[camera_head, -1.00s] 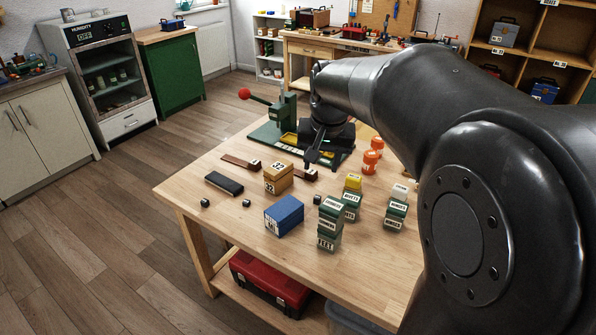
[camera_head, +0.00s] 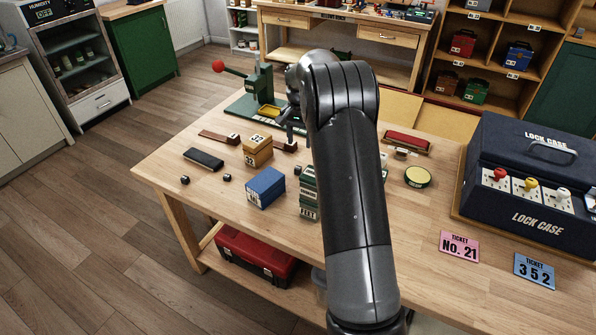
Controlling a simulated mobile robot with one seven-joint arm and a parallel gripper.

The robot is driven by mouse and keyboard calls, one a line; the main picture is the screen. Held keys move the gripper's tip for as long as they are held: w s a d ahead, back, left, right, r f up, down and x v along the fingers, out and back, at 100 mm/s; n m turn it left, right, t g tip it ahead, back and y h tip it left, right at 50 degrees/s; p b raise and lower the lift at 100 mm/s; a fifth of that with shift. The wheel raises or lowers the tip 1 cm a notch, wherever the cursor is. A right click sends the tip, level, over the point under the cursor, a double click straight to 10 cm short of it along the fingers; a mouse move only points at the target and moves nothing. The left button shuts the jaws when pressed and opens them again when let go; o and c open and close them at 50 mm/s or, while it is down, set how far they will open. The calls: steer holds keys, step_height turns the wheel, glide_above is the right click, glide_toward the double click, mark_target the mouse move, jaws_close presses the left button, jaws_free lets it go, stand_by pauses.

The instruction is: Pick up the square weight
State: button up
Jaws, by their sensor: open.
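Two small dark cube-shaped pieces sit on the near left part of the wooden table: one dark cube (camera_head: 185,180) by the left edge and another dark cube (camera_head: 227,178) to its right. They look like square weights, but they are too small to tell for sure. My gripper (camera_head: 291,138) hangs above the table, pointing down, open, just right of the tan box stack. It is apart from both cubes, farther back and to their right. My arm hides part of the table's middle.
A tan box stack marked 32 (camera_head: 258,150), a blue box (camera_head: 265,187), a black block (camera_head: 203,159) and green boxes (camera_head: 308,190) stand near the cubes. A green press (camera_head: 258,90) is behind. A lock case (camera_head: 525,165) stands at right.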

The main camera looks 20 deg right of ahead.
glide_above(298, 167)
steer(key=f, duration=0.6)
steer(key=shift+d, duration=0.25)
steer(key=shift+s+a+f, duration=0.1)
steer(key=shift+a+f, duration=0.05)
steer(key=shift+f, duration=1.2)
steer(key=shift+a+f, duration=0.15)
steer(key=shift+f, duration=1.2)
steer(key=shift+c, duration=0.5)
jaws_close()
